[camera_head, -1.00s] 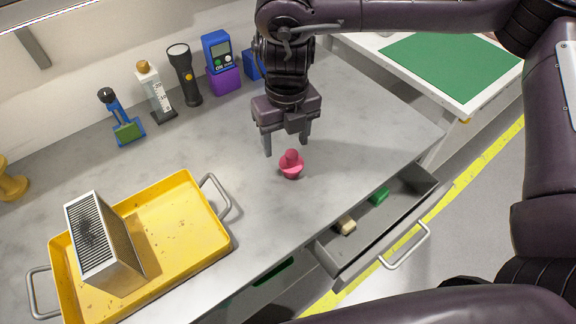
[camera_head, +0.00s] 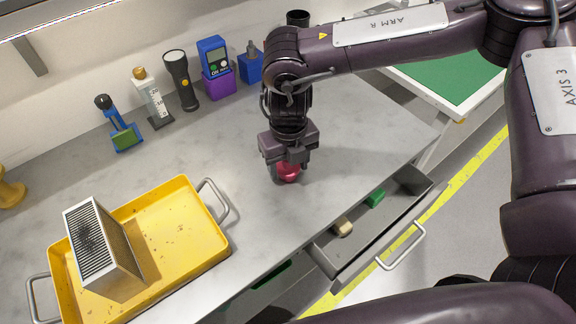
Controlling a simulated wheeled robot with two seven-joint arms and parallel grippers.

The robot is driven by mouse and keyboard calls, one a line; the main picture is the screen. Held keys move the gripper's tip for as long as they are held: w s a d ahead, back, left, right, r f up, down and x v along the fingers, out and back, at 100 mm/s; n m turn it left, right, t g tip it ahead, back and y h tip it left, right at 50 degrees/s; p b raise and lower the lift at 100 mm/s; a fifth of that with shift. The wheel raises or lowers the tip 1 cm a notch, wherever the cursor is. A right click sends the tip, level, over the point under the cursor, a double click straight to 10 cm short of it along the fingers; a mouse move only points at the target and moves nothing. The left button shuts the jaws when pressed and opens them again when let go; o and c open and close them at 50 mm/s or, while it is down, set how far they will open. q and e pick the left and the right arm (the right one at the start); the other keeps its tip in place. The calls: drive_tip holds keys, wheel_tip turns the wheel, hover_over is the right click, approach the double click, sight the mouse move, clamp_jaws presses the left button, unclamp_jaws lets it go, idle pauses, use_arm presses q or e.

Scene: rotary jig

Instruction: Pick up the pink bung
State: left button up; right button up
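The pink bung (camera_head: 288,173) stands on the grey worktop near its front edge, behind the open drawer. My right gripper (camera_head: 288,177) is down over it, with the fingers on either side of the bung. The gripper body hides the bung's upper part. I cannot tell whether the fingers touch it or are closed on it. My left gripper is not in view.
A yellow tray (camera_head: 205,254) holding a grey vented box (camera_head: 98,246) lies to the left. An open drawer (camera_head: 352,262) with a green block (camera_head: 375,197) and a beige block (camera_head: 342,227) juts out in front. A torch (camera_head: 181,80) and several devices line the back.

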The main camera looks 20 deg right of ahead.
drive_tip(key=c, duration=0.6)
drive_tip(key=shift+r, duration=0.15)
